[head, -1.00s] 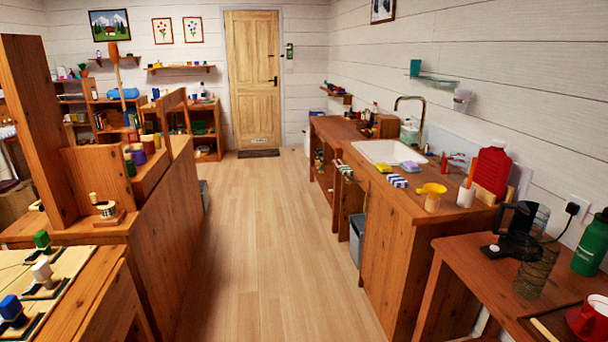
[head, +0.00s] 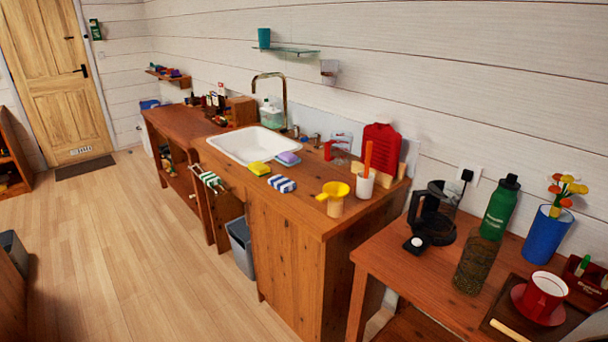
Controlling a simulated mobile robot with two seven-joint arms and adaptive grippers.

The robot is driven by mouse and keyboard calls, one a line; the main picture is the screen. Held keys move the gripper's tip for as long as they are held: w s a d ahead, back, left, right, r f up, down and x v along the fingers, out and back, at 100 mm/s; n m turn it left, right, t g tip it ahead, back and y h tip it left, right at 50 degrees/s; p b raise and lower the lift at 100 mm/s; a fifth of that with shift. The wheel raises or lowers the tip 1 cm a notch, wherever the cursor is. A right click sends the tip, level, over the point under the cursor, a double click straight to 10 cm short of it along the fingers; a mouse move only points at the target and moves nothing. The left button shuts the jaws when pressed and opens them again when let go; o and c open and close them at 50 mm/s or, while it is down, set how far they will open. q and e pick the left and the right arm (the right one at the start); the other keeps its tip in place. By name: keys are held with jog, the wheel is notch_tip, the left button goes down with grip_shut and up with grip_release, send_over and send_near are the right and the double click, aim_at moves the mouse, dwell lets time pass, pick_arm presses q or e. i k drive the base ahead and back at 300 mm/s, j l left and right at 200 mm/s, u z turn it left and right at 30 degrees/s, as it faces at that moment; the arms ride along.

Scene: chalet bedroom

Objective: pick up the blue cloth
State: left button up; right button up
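A small folded cloth with blue and white stripes (head: 281,184) lies on the wooden sink counter (head: 290,214), near its front edge. A green and white striped cloth (head: 210,180) hangs at the counter's front. Neither of my grippers is in view.
A white sink (head: 245,146) with a tall tap is behind the cloth. A nearer table (head: 400,268) holds a black coffee maker, green bottle and red cup.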

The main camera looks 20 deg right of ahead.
aim_at(283, 184)
jog(key=i+j+z, duration=0.2)
jog(key=i+z, duration=0.2)
jog(key=i+j+z, duration=0.2)
jog(key=z, duration=0.25)
jog(key=i+j+z, duration=0.25)
jog(key=j+z, duration=0.15)
jog(key=j, duration=0.15)
jog(key=i+j+z, duration=0.15)
jog(key=j+z, duration=0.3)
